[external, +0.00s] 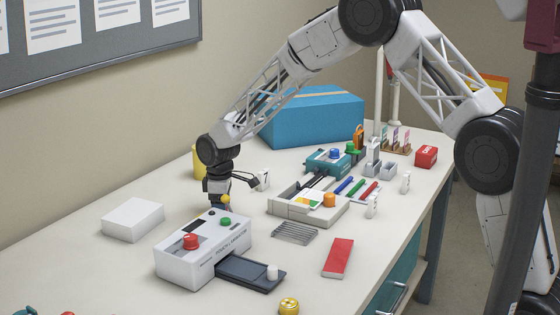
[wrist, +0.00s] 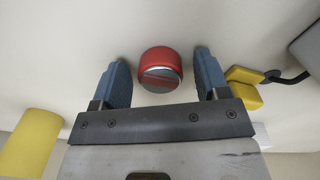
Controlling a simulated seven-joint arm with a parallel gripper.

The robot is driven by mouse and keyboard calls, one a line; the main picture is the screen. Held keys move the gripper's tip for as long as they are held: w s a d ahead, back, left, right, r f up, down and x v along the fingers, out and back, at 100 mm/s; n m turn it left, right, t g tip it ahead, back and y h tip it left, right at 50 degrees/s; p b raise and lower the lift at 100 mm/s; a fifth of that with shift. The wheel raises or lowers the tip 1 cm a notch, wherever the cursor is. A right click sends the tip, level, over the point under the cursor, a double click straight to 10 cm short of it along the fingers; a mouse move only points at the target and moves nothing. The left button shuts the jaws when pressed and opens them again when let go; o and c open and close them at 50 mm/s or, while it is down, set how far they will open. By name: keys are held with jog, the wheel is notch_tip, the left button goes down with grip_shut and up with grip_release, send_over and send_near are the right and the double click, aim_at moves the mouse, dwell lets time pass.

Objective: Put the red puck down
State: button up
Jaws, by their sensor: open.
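The red puck (wrist: 160,65), with a grey-and-red face, shows in the wrist view between the two blue fingers of my gripper (wrist: 161,62). The fingers are spread, with a visible gap on each side of the puck, so my gripper is open around it and not touching it. The puck appears to rest on the pale tabletop. In the external view my gripper (external: 216,201) points down at the table behind the white laminator, which hides the fingertips and the puck.
The white laminator (external: 186,268) with red and green knobs stands just in front of my gripper. A white block (external: 133,218) lies to its left. A yellow cylinder (external: 199,162) stands behind. In the wrist view, a yellow piece (wrist: 244,90) with a dark cable sits close to the right finger.

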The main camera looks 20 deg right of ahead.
jog(key=shift+r, duration=0.2)
notch_tip(320, 180, up, 12)
dwell(0.6)
dwell(0.6)
